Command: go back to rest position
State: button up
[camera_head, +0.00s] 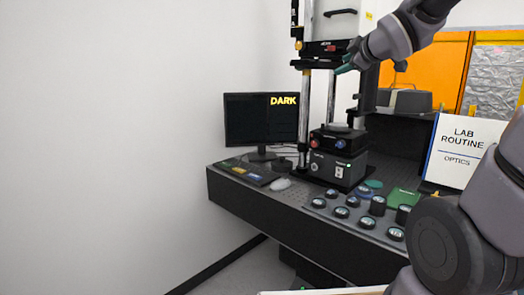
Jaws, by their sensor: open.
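My arm comes in from the right side of the picture, and its upper links reach towards the tall instrument. My gripper (347,66) is small in view at the upper middle, in front of the instrument's column, and looks empty. The flatness interferometer (338,168) stands on the dark optical table (270,205), with a grey base box, red and blue knobs and bright vertical rods. The gripper is above the instrument's stage, and I cannot tell its exact distance from the column.
A monitor (260,120) reading "DARK" stands at the back left. Several round optics lie on a tray (340,226) at the front right, near a green board (404,198). A "LAB ROUTINE OPTICS" sign (464,150) stands to the right. The floor at left is clear.

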jog(key=s+f+m+g, duration=0.4)
jog(key=s+m, duration=0.4)
jog(key=s, duration=0.2)
jog(key=s+f+m+g, duration=0.4)
jog(key=s+f+m, duration=0.1)
jog(key=s+m, duration=0.4)
jog(key=shift+s+a, duration=0.2)
jog(key=shift+s, duration=0.75)
jog(key=shift+f, duration=0.1)
